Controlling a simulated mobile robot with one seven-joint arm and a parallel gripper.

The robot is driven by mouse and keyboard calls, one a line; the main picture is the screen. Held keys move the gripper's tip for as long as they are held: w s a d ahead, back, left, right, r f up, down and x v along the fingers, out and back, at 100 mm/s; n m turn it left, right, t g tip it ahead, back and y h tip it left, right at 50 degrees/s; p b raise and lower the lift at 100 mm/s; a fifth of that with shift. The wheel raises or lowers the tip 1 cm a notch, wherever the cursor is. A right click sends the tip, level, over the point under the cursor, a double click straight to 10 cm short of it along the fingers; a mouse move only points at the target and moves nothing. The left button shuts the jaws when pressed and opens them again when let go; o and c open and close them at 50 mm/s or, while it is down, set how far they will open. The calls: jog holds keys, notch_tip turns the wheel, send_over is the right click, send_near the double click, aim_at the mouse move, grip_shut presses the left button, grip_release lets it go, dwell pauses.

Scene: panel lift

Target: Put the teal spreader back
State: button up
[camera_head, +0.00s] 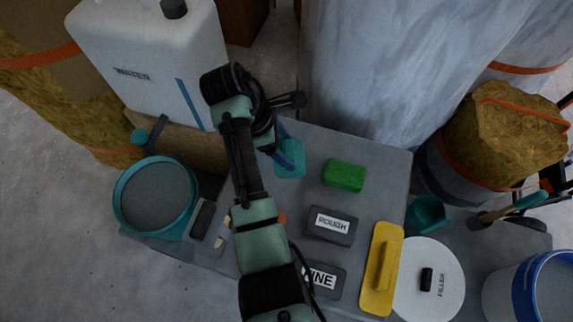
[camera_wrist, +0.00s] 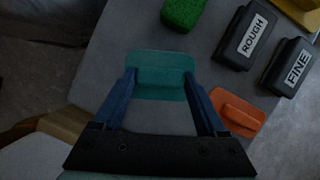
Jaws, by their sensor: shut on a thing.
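The teal spreader (camera_head: 293,171) shows in the head view on or just above the grey tabletop, near the foot of the large pale cylinder. In the wrist view the teal spreader (camera_wrist: 160,60) is a flat rounded plate with a raised grip across it. My gripper (camera_wrist: 160,78) has its blue fingers at the two ends of that grip and is shut on it. In the head view my gripper (camera_head: 284,149) reaches down to the spreader from the upper left. I cannot tell whether the plate touches the table.
An orange spreader (camera_wrist: 239,111) lies nearby. A green sponge (camera_head: 345,175), a ROUGH block (camera_head: 330,226), a FINE block (camera_head: 323,280) and a yellow float (camera_head: 381,270) lie to the right. A teal-rimmed bucket (camera_head: 155,197) and a white WATER jug (camera_head: 150,60) are left.

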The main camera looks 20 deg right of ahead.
jog(key=shift+f+b, duration=0.9)
jog(key=shift+f, duration=2.2)
jog(key=shift+f, duration=0.1)
jog(key=o, duration=1.1)
jog(key=p+v, duration=0.4)
jog(key=v, duration=0.8)
